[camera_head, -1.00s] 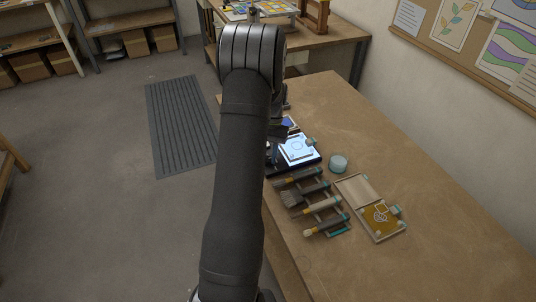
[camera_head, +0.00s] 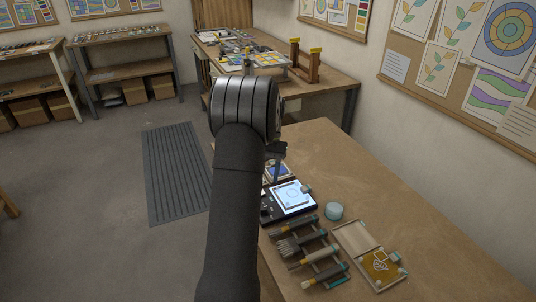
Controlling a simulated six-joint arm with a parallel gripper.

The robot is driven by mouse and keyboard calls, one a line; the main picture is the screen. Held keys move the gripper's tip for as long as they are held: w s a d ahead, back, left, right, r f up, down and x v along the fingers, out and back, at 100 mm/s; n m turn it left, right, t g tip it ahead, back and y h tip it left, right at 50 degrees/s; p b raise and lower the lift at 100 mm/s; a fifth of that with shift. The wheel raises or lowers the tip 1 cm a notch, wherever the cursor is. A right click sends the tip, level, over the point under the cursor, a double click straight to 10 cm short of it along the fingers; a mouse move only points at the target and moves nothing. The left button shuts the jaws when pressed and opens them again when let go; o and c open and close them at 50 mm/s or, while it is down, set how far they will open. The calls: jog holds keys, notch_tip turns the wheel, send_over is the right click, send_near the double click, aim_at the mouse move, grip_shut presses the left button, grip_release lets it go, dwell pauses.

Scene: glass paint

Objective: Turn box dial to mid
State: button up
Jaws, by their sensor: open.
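The light box (camera_head: 293,198) lies on the wooden table with its white panel lit and a faint drawn outline on it. Its dark control strip (camera_head: 266,207) runs along the left side, partly behind my arm. My gripper (camera_head: 277,173) is open and points down near the far left corner of the light box. It is small and partly hidden by my arm, and I see nothing held in it.
A rack of brushes and tools (camera_head: 304,252) lies in front of the light box. A round pale blue jar (camera_head: 333,211) stands to its right. The table's right side (camera_head: 400,205) is clear.

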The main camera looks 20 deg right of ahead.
jog(key=v, duration=0.6)
jog(key=shift+r, duration=0.3)
jog(key=shift+w+d+f, duration=0.1)
jog(key=x, duration=1.7)
jog(key=shift+f, duration=0.15)
